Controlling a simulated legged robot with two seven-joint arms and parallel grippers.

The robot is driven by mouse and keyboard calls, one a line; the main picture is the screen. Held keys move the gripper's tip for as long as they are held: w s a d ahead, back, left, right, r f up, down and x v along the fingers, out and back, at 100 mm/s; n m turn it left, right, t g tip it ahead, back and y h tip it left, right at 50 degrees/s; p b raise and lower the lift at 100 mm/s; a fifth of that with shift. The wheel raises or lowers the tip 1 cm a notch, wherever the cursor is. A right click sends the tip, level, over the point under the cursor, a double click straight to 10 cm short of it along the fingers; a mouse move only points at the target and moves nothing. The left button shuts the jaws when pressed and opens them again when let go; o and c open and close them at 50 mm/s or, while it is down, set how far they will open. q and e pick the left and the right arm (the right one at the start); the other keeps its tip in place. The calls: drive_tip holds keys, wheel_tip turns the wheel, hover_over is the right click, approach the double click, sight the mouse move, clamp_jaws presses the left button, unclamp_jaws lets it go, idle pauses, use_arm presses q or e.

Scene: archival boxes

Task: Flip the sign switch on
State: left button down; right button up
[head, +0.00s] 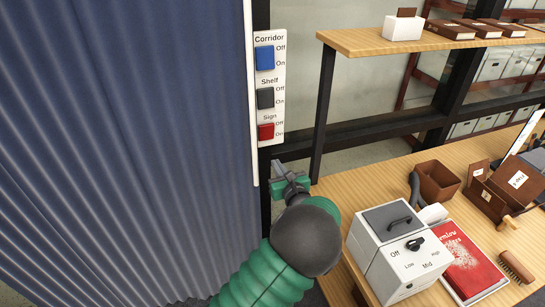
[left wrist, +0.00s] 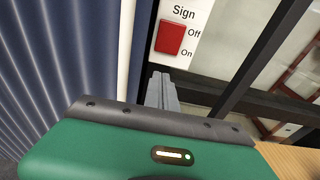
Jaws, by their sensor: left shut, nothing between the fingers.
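The sign switch (head: 266,132) is a red rocker at the bottom of a white switch panel (head: 279,46), labelled Sign with Off above and On below. It also shows in the left wrist view (left wrist: 170,39), just above my fingers. My left gripper (head: 279,169) is shut and empty, a little below the panel and apart from it in the head view. In the left wrist view its closed fingertips (left wrist: 162,80) point up toward the red rocker's lower end. Which way the rocker is tilted is hard to tell. My right gripper is not in view.
Above the red rocker are a blue Corridor switch (head: 265,58) and a dark Shelf switch (head: 265,98). A blue curtain (head: 120,150) hangs left of the panel. At right, a wooden table (head: 345,190) bears a white dial box (head: 398,262) and other items.

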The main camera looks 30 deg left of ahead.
use_arm(q)
drive_tip(key=s+f+n+g+h, duration=0.2)
drive_tip(key=s+f+n+g, duration=0.3)
drive_tip(key=s, duration=0.4)
drive_tip(key=s+f+n+g+h, duration=0.2)
drive_tip(key=s+f+n+g, duration=0.15)
drive_tip(key=s+n, duration=0.4)
drive_tip(key=s+d+f+n+h, duration=0.1)
drive_tip(key=s+d+n+h, duration=0.7)
drive_tip(key=s+d+n, duration=0.4)
drive_tip(key=d+n, duration=0.1)
drive_tip(key=d, duration=0.2)
drive_tip(key=shift+f+h, duration=0.3)
drive_tip(key=shift+h, duration=0.1)
drive_tip(key=shift+n+t, duration=0.25)
